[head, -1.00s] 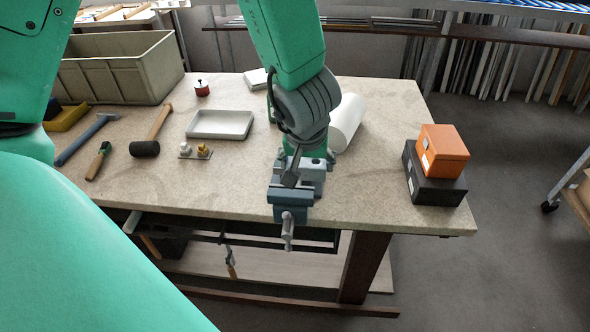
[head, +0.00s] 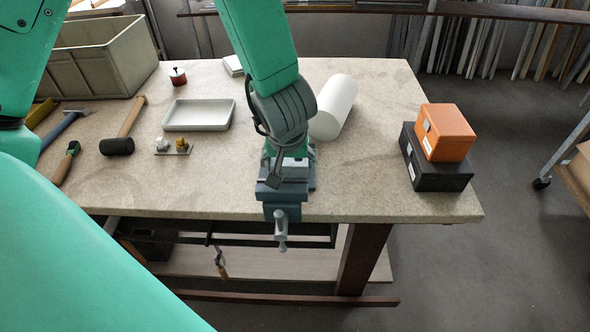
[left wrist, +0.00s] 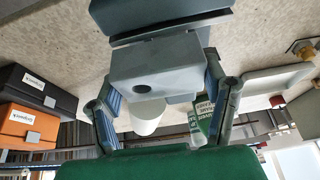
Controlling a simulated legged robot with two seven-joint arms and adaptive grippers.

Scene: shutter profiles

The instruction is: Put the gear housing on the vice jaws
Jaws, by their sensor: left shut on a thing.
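The gear housing is a light grey block with a round hole (left wrist: 142,88), seen between my left gripper's fingers in the left wrist view. My left gripper (left wrist: 162,108) is shut on its sides. In the head view the left gripper (head: 290,155) is over the blue-grey vice (head: 282,190) at the table's front edge, and mostly hides the housing. The vice also shows at the top of the left wrist view (left wrist: 160,14), right beside the housing. I cannot tell whether the housing touches the jaws. My right gripper is not in view.
A white roll (head: 336,106) lies just behind the vice. A white tray (head: 198,128), a small plate with knobs (head: 172,150) and a mallet (head: 117,146) lie left. Orange (head: 445,130) and black (head: 436,180) boxes are stacked right. The table between vice and boxes is clear.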

